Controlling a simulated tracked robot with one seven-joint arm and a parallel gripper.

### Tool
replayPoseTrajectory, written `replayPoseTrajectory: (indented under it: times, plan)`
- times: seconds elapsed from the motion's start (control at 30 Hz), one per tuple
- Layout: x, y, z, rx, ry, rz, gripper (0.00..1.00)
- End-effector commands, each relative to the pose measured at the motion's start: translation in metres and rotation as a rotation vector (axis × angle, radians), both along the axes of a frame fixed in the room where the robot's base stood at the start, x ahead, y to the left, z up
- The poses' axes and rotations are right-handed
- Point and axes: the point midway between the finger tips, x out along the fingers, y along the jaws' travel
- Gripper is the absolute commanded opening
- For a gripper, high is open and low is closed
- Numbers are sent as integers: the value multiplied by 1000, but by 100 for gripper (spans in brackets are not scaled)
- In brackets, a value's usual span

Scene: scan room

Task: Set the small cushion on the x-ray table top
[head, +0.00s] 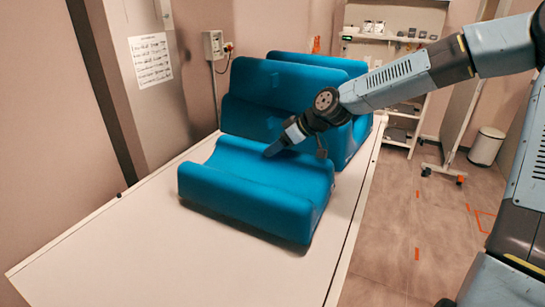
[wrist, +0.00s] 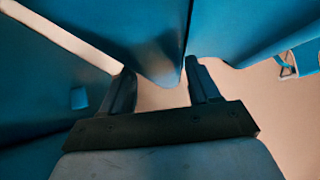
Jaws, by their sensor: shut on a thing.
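The small cushion (head: 250,188) is blue with a scooped top. In the head view it is at the middle of the white x-ray table top (head: 120,250), in front of larger blue cushions. Its front right corner is low over the table; I cannot tell whether its whole underside touches. My gripper (head: 272,150) is at the cushion's back edge, shut on it. In the wrist view my gripper (wrist: 162,88) has its two fingers on either side of a blue cushion edge (wrist: 165,55). The fingertips are partly hidden in the head view.
Larger blue cushions (head: 262,82) stand at the table's far end, close behind the small cushion. A wall with a socket box (head: 213,45) runs along the left. The table's near part is bare. A white bin (head: 487,147) and shelves are beyond the right side.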

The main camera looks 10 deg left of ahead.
Motion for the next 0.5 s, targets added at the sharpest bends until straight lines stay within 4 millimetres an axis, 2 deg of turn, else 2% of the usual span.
replayPoseTrajectory:
  times: [0.27,0.5]
  plan:
    - [7,5,-9,1,0,0,0]
    - [9,6,-38,-1,0,2,0]
